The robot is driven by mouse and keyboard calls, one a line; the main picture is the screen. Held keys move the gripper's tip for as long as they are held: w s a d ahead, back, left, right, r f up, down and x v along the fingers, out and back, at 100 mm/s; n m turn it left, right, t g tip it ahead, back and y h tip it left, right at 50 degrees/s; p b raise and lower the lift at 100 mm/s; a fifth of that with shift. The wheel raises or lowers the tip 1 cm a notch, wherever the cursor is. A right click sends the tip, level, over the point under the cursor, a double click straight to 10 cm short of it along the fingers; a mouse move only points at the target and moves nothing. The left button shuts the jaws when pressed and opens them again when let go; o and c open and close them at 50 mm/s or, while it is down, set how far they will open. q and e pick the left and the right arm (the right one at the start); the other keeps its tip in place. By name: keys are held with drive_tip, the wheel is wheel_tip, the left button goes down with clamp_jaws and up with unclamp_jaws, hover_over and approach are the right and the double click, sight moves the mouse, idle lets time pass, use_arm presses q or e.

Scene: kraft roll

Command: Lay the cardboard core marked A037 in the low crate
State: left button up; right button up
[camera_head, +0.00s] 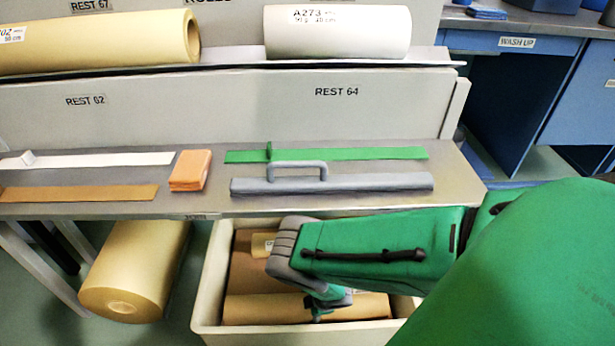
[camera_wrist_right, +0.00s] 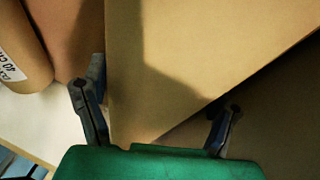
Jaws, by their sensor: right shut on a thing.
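The low crate (camera_head: 206,300) is pale and open, below the front of the bench. Inside lies a brown cardboard core (camera_head: 362,308), lengthwise near the crate's front wall. My right gripper (camera_head: 325,300) reaches down into the crate and is shut on this core. In the right wrist view its two fingers (camera_wrist_right: 155,118) stand on either side of the plain brown core (camera_wrist_right: 165,75). No marking shows on the held part, so I cannot read A037. My left gripper is not in view.
Another core with a white label (camera_head: 262,244) lies at the crate's back. A large kraft roll (camera_head: 136,270) lies under the bench, left of the crate. The bench (camera_head: 100,208) holds an orange block (camera_head: 190,170) and a grey handled bar (camera_head: 332,184). Rolls A273 (camera_head: 345,38) and another rest above.

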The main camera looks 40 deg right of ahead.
drive_tip(key=shift+a+r, duration=0.1)
drive_tip(key=shift+r, duration=0.05)
drive_tip(key=o, duration=1.3)
drive_tip(key=shift+s, duration=0.1)
drive_tip(key=o, duration=0.4)
drive_tip(key=shift+f, duration=0.2)
drive_tip(key=shift+d, duration=0.2)
drive_tip(key=shift+r, duration=0.3)
drive_tip(key=p+v, duration=0.4)
drive_tip(key=v, duration=0.1)
drive_tip(key=shift+s+r, duration=0.1)
drive_tip(key=shift+r, duration=0.3)
drive_tip(key=shift+s+r+p, duration=0.3)
drive_tip(key=shift+s+r, duration=0.1)
drive_tip(key=shift+r, duration=0.15)
